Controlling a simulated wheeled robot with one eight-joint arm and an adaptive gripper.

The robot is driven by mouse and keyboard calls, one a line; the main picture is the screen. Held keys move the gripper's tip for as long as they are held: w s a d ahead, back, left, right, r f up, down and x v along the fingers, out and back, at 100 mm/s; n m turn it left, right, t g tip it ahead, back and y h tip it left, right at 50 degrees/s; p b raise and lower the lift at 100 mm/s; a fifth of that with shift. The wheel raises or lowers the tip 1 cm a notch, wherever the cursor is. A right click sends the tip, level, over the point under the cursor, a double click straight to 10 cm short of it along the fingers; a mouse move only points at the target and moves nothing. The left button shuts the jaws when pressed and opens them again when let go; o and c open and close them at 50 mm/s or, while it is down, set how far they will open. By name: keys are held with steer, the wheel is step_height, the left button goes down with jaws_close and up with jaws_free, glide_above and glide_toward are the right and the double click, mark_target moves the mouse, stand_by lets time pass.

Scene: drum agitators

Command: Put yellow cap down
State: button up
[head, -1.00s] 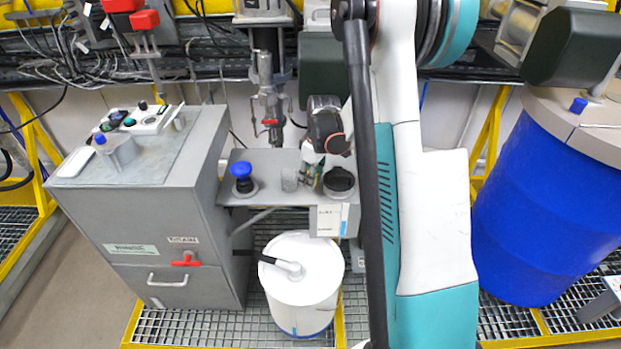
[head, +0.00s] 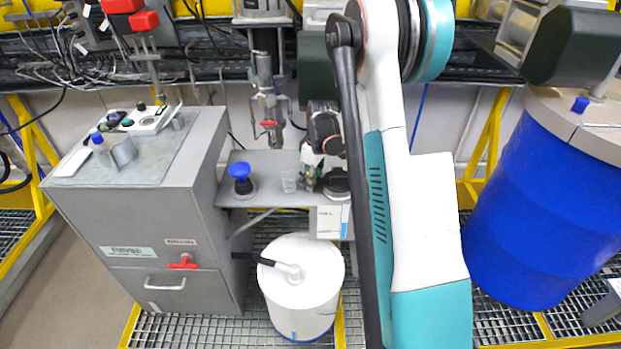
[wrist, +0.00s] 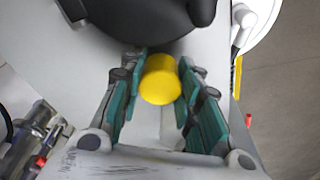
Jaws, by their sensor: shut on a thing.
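The yellow cap (wrist: 161,80) is a short round piece between the green-padded fingers of my gripper (wrist: 160,90) in the wrist view. My gripper is shut on it, above a pale grey surface. The gap between the cap and that surface cannot be judged. In the head view, the dark wrist (head: 325,130) of my arm is over the small grey shelf (head: 270,165). The cap cannot be made out there.
The shelf carries a blue-topped knob (head: 240,172), clear glassware (head: 289,181) and a black round item (head: 336,183), partly behind my arm. A white drum (head: 300,270) stands below. A grey cabinet (head: 150,215) is left; a blue drum (head: 535,210) is right.

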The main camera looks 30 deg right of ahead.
steer(key=shift+f+b, duration=0.4)
steer(key=shift+f, duration=0.15)
steer(key=o, duration=1.2)
steer(key=shift+r, duration=0.1)
steer(key=r+p, duration=0.1)
steer(key=r, duration=0.3)
steer(key=s+r+p, duration=0.1)
steer(key=r, duration=0.3)
steer(key=r+p, duration=0.2)
steer(key=r, duration=0.3)
steer(key=shift+s+d, duration=0.35)
